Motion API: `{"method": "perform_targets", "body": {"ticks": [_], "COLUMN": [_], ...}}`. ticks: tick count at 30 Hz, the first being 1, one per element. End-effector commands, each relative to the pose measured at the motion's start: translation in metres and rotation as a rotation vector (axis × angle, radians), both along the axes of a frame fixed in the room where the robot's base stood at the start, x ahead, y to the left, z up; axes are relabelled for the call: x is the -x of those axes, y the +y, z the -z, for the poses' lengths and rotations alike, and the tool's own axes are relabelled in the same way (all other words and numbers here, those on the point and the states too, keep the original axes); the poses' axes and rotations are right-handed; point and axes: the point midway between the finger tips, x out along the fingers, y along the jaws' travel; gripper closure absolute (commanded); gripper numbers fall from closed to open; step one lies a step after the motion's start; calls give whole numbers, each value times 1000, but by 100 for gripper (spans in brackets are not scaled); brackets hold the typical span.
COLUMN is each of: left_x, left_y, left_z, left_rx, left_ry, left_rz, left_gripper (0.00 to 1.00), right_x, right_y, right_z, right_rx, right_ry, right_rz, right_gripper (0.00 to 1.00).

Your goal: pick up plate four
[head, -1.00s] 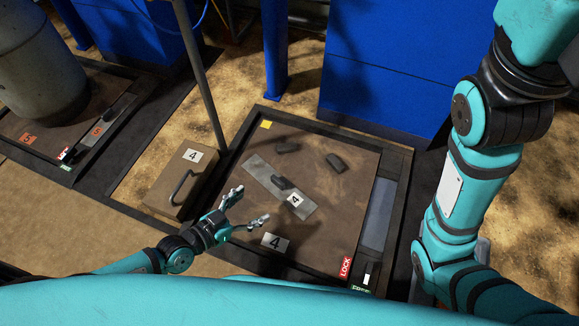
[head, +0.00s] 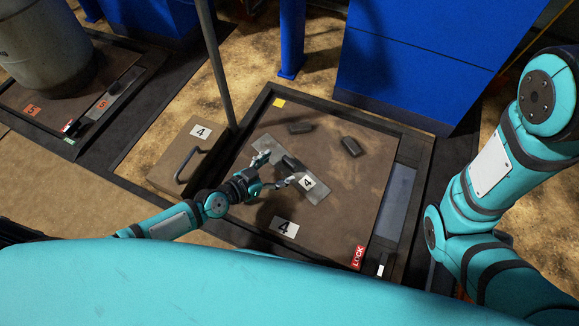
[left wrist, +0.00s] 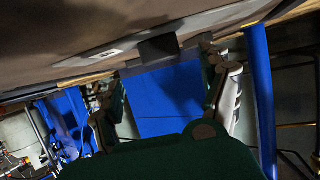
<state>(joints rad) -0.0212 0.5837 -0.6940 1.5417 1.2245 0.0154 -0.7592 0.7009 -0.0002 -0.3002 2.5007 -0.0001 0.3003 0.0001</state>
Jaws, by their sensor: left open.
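Plate four is a flat grey metal plate (head: 316,193) with a white "4" label and a dark raised handle (head: 290,163). It lies on the brown scale platform. My left gripper (head: 279,171) is open at the plate, with its fingers spread on the near side of the handle. I cannot tell whether they touch the plate. In the left wrist view the plate (left wrist: 118,48) and its dark handle (left wrist: 158,48) show beyond the open fingers. The handle appears between the fingers and is not gripped. My right gripper is out of view.
A brown box with a handle (head: 178,146) stands left, beside a grey pole (head: 212,60). A red LOCK label (head: 358,257) marks the near right corner.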

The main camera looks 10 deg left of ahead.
Motion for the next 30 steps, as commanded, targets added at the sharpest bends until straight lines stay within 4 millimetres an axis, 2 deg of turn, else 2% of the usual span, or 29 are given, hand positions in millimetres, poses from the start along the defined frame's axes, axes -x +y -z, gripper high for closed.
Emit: {"method": "perform_targets", "body": {"ticks": [6,10,19,30], "left_x": [-25,-37,-40,-40], "left_y": [-13,-20,-23,-23], "left_z": [15,20,20,20], "left_rx": [6,2,1,1], "left_ry": [-1,0,1,1], "left_rz": [-2,-1,0,1], "left_gripper": [20,20,20,67], "right_x": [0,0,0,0], "right_y": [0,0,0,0], "right_z": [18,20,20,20], "right_rx": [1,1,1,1], "right_ry": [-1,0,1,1], "right_rz": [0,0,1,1], "right_gripper": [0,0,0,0]}}
